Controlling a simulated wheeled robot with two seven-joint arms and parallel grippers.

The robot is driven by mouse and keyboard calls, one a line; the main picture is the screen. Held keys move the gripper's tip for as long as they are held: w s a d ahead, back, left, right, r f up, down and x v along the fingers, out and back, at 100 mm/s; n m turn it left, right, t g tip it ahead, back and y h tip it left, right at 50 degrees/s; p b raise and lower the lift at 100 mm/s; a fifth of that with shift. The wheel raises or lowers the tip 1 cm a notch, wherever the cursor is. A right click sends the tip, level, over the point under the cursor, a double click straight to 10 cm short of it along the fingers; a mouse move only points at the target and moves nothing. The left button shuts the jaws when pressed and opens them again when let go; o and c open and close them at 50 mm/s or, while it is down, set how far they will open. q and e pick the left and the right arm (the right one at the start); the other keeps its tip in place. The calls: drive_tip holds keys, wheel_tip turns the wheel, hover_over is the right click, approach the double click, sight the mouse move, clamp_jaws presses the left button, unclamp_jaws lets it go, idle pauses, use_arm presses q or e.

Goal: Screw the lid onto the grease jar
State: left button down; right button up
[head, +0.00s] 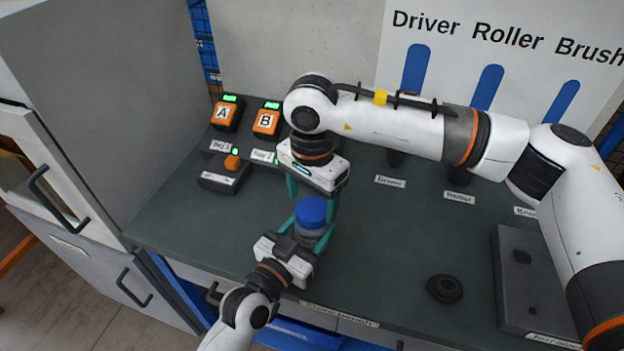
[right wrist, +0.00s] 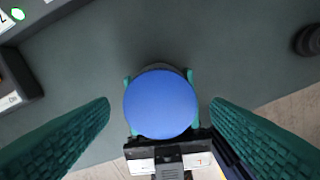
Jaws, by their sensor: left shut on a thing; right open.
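The grease jar (head: 309,236) is a grey jar standing near the front edge of the bench, with the blue lid (head: 311,211) on top. How tightly the lid sits cannot be told. My left gripper (head: 304,233) is shut on the jar from the front. My right gripper (head: 312,203) is open and points down over the lid. In the right wrist view, the round lid (right wrist: 161,104) lies centred between its two wide-apart teal fingers, with a gap on each side. The left gripper's fingers show around the jar below the lid.
Orange battery packs A (head: 226,114) and B (head: 267,121) stand at the back left, with a box with an orange button (head: 232,162) before them. A black round part (head: 444,289) and a grey test block (head: 530,285) are on the right. Bench between is clear.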

drive_tip(key=shift+f, duration=1)
drive_tip(key=c, duration=1)
drive_tip(key=m, duration=0.3)
drive_tip(key=shift+m, duration=0.4)
drive_tip(key=m, duration=0.8)
drive_tip(key=shift+m, duration=0.4)
drive_tip(key=m, duration=0.5)
drive_tip(key=o, duration=1.1)
drive_tip(key=shift+c, duration=0.2)
